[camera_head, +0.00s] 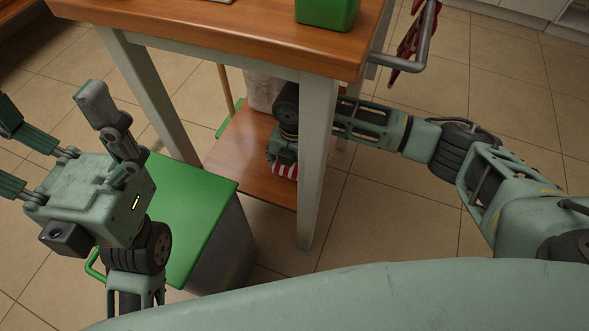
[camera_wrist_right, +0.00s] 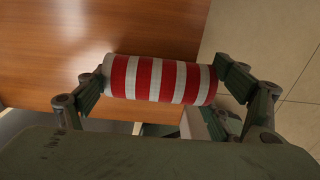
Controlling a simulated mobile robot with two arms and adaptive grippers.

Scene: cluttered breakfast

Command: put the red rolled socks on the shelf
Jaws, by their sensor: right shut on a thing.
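The red rolled socks, a red-and-white striped roll (camera_wrist_right: 160,79), lie crosswise between the fingers of my right gripper (camera_wrist_right: 161,84), which is shut on both ends. In the head view only a small striped part of the socks (camera_head: 285,171) shows below the gripper, partly behind a table leg. The shelf is the brown wooden board (camera_head: 238,160) low under the table; it also shows in the wrist view (camera_wrist_right: 60,50). The socks are over or at its right edge; I cannot tell whether they touch it. My left gripper (camera_head: 52,108) is open and empty at the left.
The wooden tabletop (camera_head: 220,35) is above the shelf, with a green container (camera_head: 327,12) on it. A grey table leg (camera_head: 318,160) stands beside my right gripper. A green-lidded bin (camera_head: 190,215) stands at front left. A whitish object (camera_head: 263,90) sits at the shelf's back. A red cloth (camera_head: 408,42) hangs from a rail.

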